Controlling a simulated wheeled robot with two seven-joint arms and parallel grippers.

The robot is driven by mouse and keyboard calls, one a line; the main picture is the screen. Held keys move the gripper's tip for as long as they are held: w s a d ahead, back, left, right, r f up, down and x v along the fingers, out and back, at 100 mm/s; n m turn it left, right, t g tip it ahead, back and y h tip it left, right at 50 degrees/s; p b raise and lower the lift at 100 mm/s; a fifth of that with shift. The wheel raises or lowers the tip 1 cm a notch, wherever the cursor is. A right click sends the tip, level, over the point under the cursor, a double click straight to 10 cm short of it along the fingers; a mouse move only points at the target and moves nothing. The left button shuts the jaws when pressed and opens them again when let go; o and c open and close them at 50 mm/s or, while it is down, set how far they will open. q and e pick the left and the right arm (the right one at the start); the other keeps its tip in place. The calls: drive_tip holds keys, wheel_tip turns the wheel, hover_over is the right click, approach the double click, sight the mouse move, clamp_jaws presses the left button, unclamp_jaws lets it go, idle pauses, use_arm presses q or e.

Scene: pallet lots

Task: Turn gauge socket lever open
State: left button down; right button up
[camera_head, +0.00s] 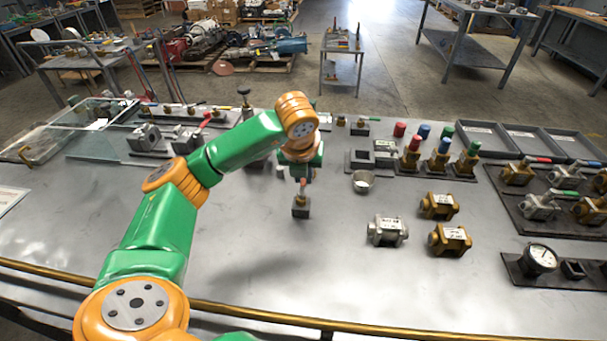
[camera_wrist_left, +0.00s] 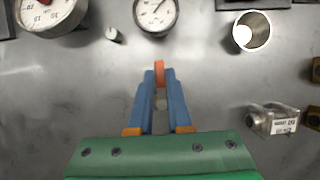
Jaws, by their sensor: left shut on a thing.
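My left gripper (camera_head: 301,184) points down over the middle of the bench. It also shows in the left wrist view (camera_wrist_left: 159,80), with its blue fingers shut on a small orange-red piece, which looks like the lever (camera_wrist_left: 159,72). In the head view a small dark block with a brass top (camera_head: 300,209) is right under the fingertips. I cannot tell whether the lever belongs to this block. Two round white-faced gauges, one larger (camera_wrist_left: 48,14) and one smaller (camera_wrist_left: 155,12), lie beyond the fingers in the wrist view. My right gripper is not in view.
A metal cup (camera_head: 363,182) and silver valve body (camera_head: 387,231) stand to the right, near brass valve bodies (camera_head: 440,206). A gauge (camera_head: 541,258) sits on a dark plate at far right. Trays (camera_head: 520,140) line the back right. The bench's front middle is clear.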

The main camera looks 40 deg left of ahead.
sight(301, 193)
use_arm(q)
drive_tip(key=c, duration=0.8)
unclamp_jaws()
drive_tip(key=shift+c, duration=0.2)
drive_tip(key=shift+s, duration=0.1)
drive_tip(key=v, duration=0.6)
drive_tip(key=shift+r, duration=0.3)
drive_tip(key=shift+s+d+r+p, duration=0.15)
drive_tip(key=shift+r+p, duration=0.15)
drive_tip(key=shift+p, duration=0.05)
drive_tip(key=shift+f, duration=0.1)
